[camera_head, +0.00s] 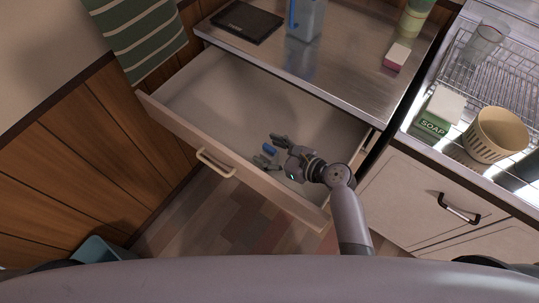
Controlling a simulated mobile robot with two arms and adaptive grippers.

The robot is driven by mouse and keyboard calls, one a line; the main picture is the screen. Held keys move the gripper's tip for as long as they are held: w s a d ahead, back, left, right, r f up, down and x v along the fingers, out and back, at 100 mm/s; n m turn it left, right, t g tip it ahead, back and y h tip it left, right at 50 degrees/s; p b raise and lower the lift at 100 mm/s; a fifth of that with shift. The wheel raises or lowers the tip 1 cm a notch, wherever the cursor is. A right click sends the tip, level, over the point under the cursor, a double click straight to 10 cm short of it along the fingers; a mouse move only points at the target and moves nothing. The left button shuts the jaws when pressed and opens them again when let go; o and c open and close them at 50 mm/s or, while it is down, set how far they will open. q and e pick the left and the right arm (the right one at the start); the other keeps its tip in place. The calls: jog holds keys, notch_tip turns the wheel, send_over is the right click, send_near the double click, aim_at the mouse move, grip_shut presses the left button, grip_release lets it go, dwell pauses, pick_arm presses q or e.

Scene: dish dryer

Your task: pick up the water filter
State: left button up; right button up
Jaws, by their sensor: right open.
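My right gripper (270,149) reaches into the open drawer (215,90), with its fingers spread and pointing left. A small blue object (269,149) shows between the fingertips; it may be the water filter, but it is too small to tell. I cannot tell whether the fingers touch it. My right wrist and forearm hide part of the drawer's right side. A pale blue container with a bright blue strip (305,18) stands upright on the counter behind the drawer. My left gripper is not in view.
The metal counter (340,75) overhangs the drawer's back and holds a dark flat tray (240,22), a pink-and-white block (397,57) and a green-and-yellow bottle (416,17). A wire rack (475,75), soap box (440,112) and beige perforated cup (496,135) are at right. The drawer's left part is empty.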

jog(key=shift+c, duration=0.4)
jog(key=c, duration=1.2)
